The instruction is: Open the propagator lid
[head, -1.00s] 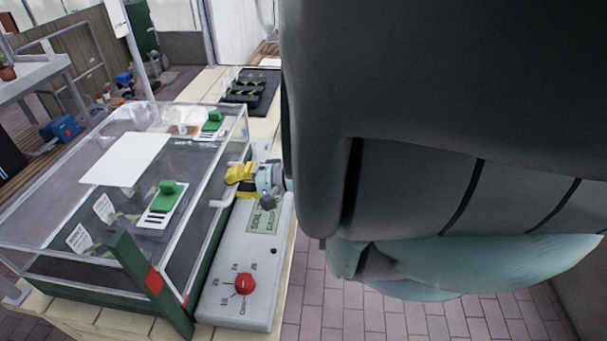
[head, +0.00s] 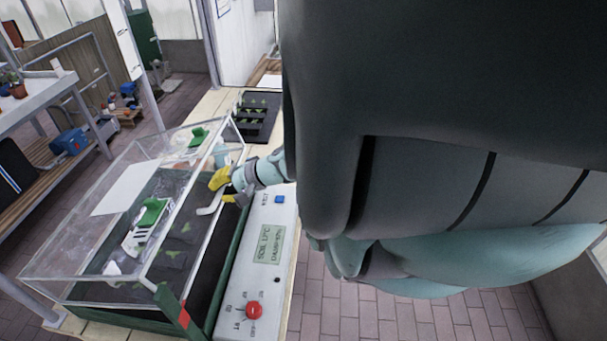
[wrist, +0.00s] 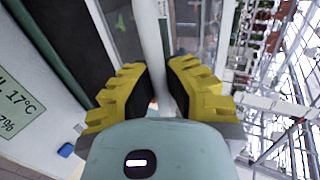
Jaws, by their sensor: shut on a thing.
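The propagator has a clear lid (head: 98,235) with a white frame and green vents, over a dark green base (head: 226,285). The lid is tilted up along the side near my gripper, with a gap showing the dark inside of the base. A white bar handle (head: 210,209) sticks out from that raised edge. My gripper (head: 222,188) has yellow fingertips and is shut on the handle. In the wrist view the pale handle bar (wrist: 152,50) runs between the yellow fingers (wrist: 158,98).
A grey control box (head: 240,300) with a display and red knob stands beside the base. A green prop arm with a red band (head: 183,318) is at the front corner. A black seed tray (head: 256,118) lies behind. My arm covers the right side.

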